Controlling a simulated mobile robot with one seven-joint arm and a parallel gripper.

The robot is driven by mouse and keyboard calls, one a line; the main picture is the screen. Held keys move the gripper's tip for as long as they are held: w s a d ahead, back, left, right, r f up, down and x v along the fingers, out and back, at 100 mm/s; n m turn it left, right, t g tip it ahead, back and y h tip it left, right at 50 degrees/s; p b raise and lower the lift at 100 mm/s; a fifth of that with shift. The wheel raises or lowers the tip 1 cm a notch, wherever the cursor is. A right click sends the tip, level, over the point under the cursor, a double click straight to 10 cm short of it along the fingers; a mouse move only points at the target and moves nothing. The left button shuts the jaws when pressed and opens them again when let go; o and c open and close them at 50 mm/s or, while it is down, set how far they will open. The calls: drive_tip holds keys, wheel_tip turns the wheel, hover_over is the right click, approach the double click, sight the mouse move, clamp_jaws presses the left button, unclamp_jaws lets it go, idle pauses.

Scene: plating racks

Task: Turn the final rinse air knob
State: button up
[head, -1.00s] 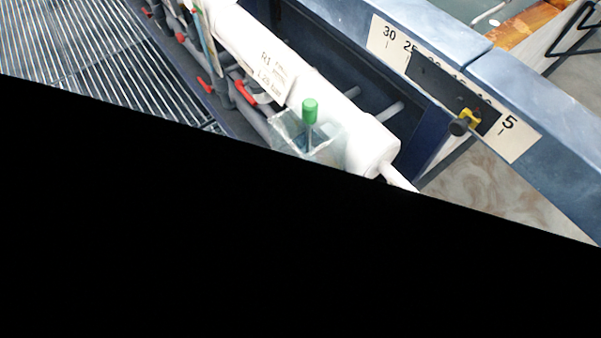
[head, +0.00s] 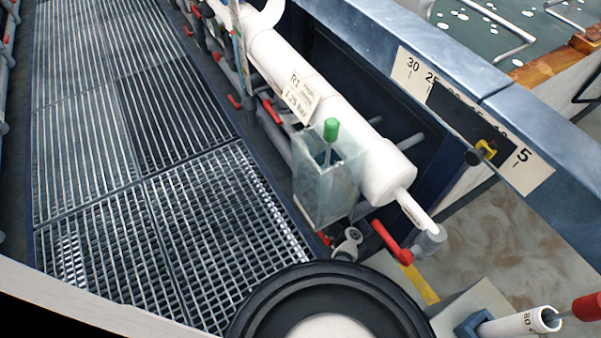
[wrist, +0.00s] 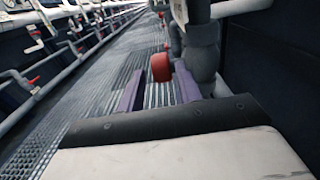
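A red knob (wrist: 160,67) shows in the wrist view, beside a thick grey pipe. It lines up with the gap between the two purple fingers of my gripper (wrist: 159,88). The fingers are apart with nothing visibly held, and I cannot tell how far beyond them the knob is. In the head view, several red handles line the grey pipes, among them a larger red lever (head: 391,243) below the white cylinder (head: 385,172). No readable label shows which one is the final rinse air knob. My gripper cannot be made out in the head view.
A clear box (head: 325,190) with a green-topped rod (head: 331,130) stands beside the white cylinder. A metal grating walkway (head: 140,200) lies to the left. A blue tank rim (head: 450,72) with a number scale runs along the right. A red-handled tool (head: 586,306) sits lower right.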

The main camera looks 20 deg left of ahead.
drive_tip(key=x, duration=0.7)
drive_tip(key=shift+f, duration=0.15)
drive_tip(key=c, duration=0.7)
